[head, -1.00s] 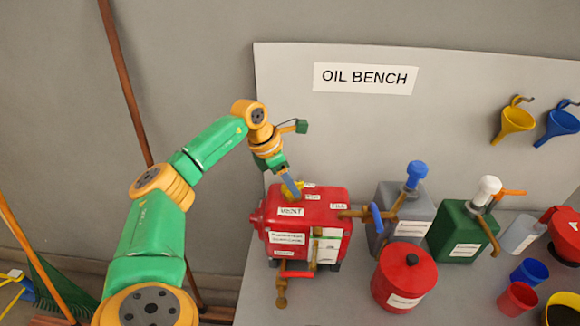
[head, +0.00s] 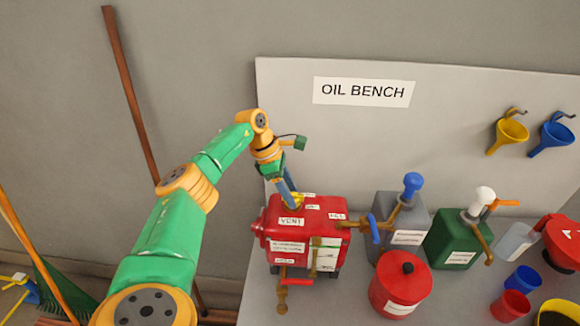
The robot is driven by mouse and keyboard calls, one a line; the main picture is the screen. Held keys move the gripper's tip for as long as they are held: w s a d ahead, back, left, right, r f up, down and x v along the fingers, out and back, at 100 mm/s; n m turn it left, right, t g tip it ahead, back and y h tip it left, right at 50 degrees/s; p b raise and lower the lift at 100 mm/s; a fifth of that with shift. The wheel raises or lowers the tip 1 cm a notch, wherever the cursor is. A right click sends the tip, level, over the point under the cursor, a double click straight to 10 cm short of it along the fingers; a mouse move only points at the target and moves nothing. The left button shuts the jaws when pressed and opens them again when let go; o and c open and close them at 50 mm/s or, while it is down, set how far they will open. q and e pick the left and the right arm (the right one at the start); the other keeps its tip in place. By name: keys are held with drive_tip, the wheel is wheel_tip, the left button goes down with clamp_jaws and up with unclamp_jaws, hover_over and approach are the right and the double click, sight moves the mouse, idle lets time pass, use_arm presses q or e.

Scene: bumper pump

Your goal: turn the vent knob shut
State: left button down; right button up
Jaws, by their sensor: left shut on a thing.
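The red tank (head: 312,230) stands on the bench, with a white VENT label (head: 291,222) on its top. The yellow vent knob (head: 297,202) is at the back left of the tank top, partly covered by my gripper. My left gripper (head: 293,197) points down from above and is shut on the vent knob. How far the knob is turned is too small to tell. My right gripper is not in the picture.
A red round can (head: 400,285), a grey can with a blue-topped pump (head: 402,220) and a green can (head: 453,240) stand to the right. Cups and a bottle are at far right. The back panel (head: 420,150) rises behind the bench.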

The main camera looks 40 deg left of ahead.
use_arm(q)
drive_tip(key=shift+c, duration=1.5)
unclamp_jaws()
drive_tip(key=shift+r, duration=0.1)
drive_tip(key=b+v, duration=0.1)
drive_tip(key=v, duration=0.6)
